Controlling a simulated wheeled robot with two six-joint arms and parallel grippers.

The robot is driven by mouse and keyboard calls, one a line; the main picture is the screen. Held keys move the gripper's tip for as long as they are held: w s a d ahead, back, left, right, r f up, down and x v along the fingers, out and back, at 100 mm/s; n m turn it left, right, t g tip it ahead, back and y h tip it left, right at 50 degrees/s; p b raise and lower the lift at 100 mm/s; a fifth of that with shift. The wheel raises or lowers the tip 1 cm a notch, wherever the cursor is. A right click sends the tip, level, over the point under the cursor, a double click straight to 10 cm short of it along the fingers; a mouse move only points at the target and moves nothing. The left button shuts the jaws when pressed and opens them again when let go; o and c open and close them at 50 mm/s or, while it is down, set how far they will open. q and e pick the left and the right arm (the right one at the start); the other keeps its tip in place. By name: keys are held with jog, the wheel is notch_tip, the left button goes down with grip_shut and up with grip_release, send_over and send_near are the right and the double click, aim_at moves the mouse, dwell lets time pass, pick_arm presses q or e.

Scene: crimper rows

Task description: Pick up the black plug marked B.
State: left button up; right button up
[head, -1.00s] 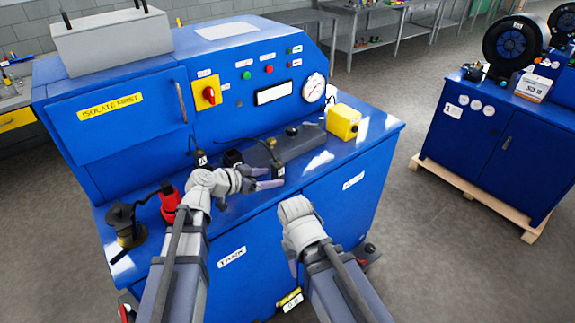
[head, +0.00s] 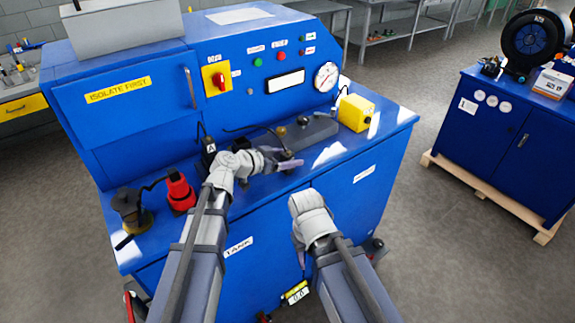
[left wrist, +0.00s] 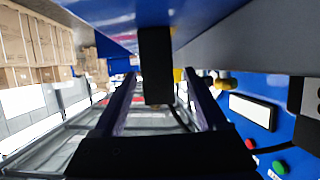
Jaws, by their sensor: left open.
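A black plug (left wrist: 155,65) shows as a dark block between the fingers in the left wrist view. In the head view the same black plug (head: 283,154) is mostly covered by my left gripper, and its mark cannot be read. My left gripper (head: 289,159) is open, with its fingers reaching to either side of the plug; I cannot tell whether they touch it. The left gripper (left wrist: 158,75) also shows its two dark fingers in the left wrist view. Another black plug, marked A (head: 210,148), stands to the left. My right arm's end shows; its fingers are hidden.
A red part (head: 180,191) and a black-and-brass part (head: 130,209) stand at left on the blue cabinet (head: 340,190). Thin cords rise behind the plugs.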

pick_arm(q)
jog(key=x, duration=0.3)
jog(key=shift+f+b, duration=0.1)
jog(key=shift+b, duration=0.25)
grip_shut()
